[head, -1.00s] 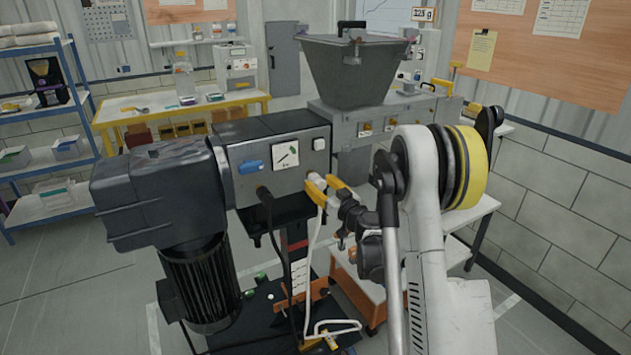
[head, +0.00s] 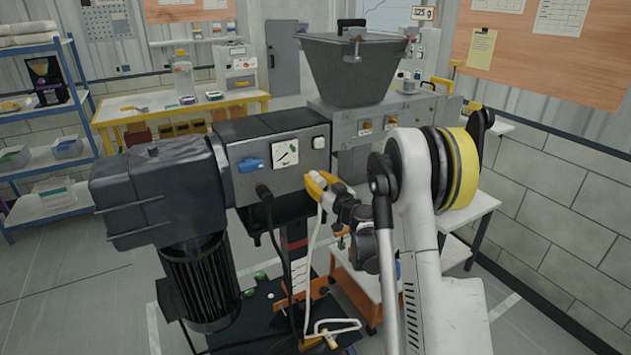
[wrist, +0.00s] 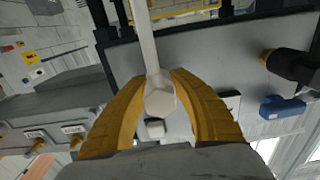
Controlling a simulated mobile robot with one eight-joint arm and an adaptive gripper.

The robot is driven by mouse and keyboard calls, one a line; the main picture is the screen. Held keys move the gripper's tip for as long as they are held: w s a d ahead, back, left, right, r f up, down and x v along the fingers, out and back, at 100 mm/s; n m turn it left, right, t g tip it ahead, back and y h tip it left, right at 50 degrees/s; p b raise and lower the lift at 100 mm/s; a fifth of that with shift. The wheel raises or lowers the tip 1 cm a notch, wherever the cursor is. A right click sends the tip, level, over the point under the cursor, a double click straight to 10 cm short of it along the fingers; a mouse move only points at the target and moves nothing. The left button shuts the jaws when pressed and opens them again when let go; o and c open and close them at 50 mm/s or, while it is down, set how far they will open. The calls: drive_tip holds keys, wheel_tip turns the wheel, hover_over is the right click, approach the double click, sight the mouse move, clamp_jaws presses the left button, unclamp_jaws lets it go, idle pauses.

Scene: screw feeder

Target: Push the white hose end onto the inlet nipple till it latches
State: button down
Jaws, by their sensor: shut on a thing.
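My gripper (head: 319,186) is at the right end of the grey machine's front panel (head: 240,182). In the wrist view its yellow fingers (wrist: 160,84) are closed around the white hose end (wrist: 160,100). The white hose (head: 314,238) hangs down from the fingers in a long curve; in the wrist view it runs up out of the picture.
A black plug with a cable (head: 263,191) and a blue connector (head: 250,165) are on the panel to the left. A small white knob (head: 318,143) is just above my gripper. A grey hopper (head: 355,80) stands behind, and a white-topped table (head: 455,225) is at the right.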

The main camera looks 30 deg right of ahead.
sight(322, 184)
drive_tip(key=shift+s+b, duration=0.45)
drive_tip(key=shift+s, duration=0.75)
idle(0.7)
drive_tip(key=shift+s+d+b, duration=0.1)
drive_tip(key=shift+s+b, duration=0.45)
drive_tip(key=shift+s, duration=1.95)
drive_tip(key=shift+s+d, duration=0.1)
